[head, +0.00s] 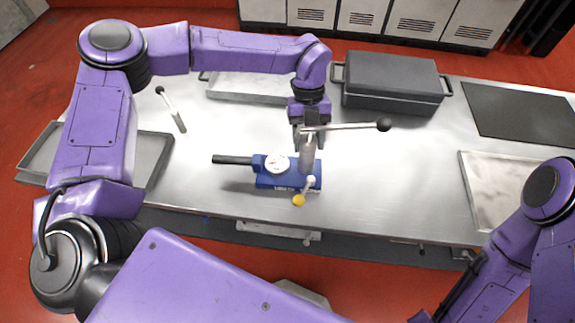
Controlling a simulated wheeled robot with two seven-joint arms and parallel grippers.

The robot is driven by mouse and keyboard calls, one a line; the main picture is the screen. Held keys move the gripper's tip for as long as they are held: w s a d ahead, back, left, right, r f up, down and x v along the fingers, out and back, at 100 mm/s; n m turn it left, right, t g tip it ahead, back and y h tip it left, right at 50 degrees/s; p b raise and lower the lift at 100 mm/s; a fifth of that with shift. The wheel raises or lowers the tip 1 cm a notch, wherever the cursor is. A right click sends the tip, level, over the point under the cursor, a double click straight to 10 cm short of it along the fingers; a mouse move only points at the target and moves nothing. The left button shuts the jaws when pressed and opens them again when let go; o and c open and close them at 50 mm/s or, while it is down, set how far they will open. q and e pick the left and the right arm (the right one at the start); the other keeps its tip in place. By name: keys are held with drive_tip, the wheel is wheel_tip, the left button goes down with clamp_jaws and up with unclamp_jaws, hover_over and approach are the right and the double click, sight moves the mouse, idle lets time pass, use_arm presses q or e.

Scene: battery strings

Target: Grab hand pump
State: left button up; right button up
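The hand pump (283,180) stands on the metal table near its front edge. It has a blue base, a white round gauge, a black grip pointing left, a grey upright cylinder and a yellow tip in front. Its metal lever with a black ball end points right. My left gripper (308,136) points down at the top of the pump's cylinder, by the lever's pivot. The fingers overlap the pump in the picture, so whether they are closed on it or only beside it cannot be told. My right arm enters at the lower right; its gripper is out of view.
A black lidded case (392,82) and a shallow tray (250,88) are at the back. Another tray (160,152) is at the left, near a small lever tool (174,112). A flat tray (478,190) and dark mat (520,112) lie at the right. Table right of the pump is clear.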

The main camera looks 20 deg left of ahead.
use_arm(q)
clamp_jaws()
drive_tip(key=shift+w+r, duration=0.1)
drive_tip(key=shift+r, duration=0.1)
